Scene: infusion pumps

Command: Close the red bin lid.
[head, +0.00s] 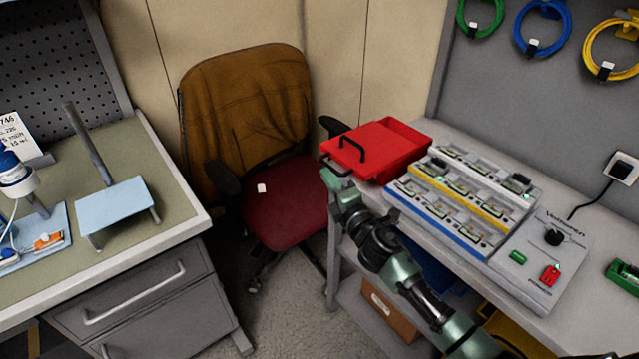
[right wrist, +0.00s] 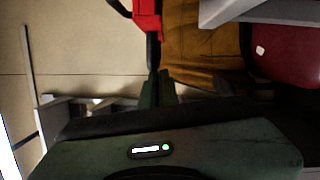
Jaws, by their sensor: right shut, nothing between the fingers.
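The red bin (head: 405,148) stands on the left end of the right-hand bench. Its flat red lid panel (head: 378,146) carries a black loop handle, and a raised red wall shows behind it at the right. I cannot tell exactly how far the lid is open. My right gripper (head: 330,175) is shut and empty at the bin's front left corner, close to a black handle part. In the right wrist view, its fingers (right wrist: 158,76) are together below the red bin's edge (right wrist: 147,17), beside a black bar; contact is unclear. My left gripper is out of view.
A pump rack (head: 462,203) and a control box (head: 540,258) stand right of the bin. An office chair (head: 262,140) is left of the bench. The left-hand bench (head: 165,220) holds a small light-blue stand (head: 115,203). Floor shows between the benches.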

